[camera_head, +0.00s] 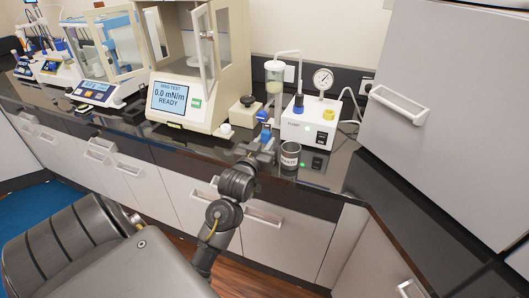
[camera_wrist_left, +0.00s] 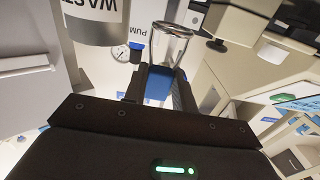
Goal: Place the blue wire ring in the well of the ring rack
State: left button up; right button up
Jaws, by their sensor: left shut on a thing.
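My left gripper (camera_head: 264,143) is at the counter's front, just left of the waste can. In the head view the blue piece (camera_head: 265,131) shows between the fingertips. I cannot pick out the ring rack with certainty; a small beige block with a black top (camera_head: 245,106) stands behind and left of the gripper. My right gripper is not in view.
The waste can (camera_head: 290,155) stands close right of the gripper; it also shows in the left wrist view (camera_wrist_left: 96,22). Behind are the white pump box (camera_head: 308,126) with a gauge, and a glass vessel (camera_head: 274,72). The ring tester (camera_head: 190,85) stands left. Dark counter is bare at right.

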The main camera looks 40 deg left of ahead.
pick_arm(q)
jog(key=shift+w+a+f, duration=0.2)
jog(key=shift+w+f, duration=0.05)
jog(key=shift+f, duration=0.15)
notch_tip(320, 180, down, 3)
jog(key=shift+w+a+p, duration=0.15)
jog(key=shift+p, duration=0.15)
jog(key=shift+f, duration=0.2)
jog(key=shift+f, duration=0.15)
jog(key=o, duration=1)
jog(key=b+v, duration=0.2)
jog(key=v, duration=1)
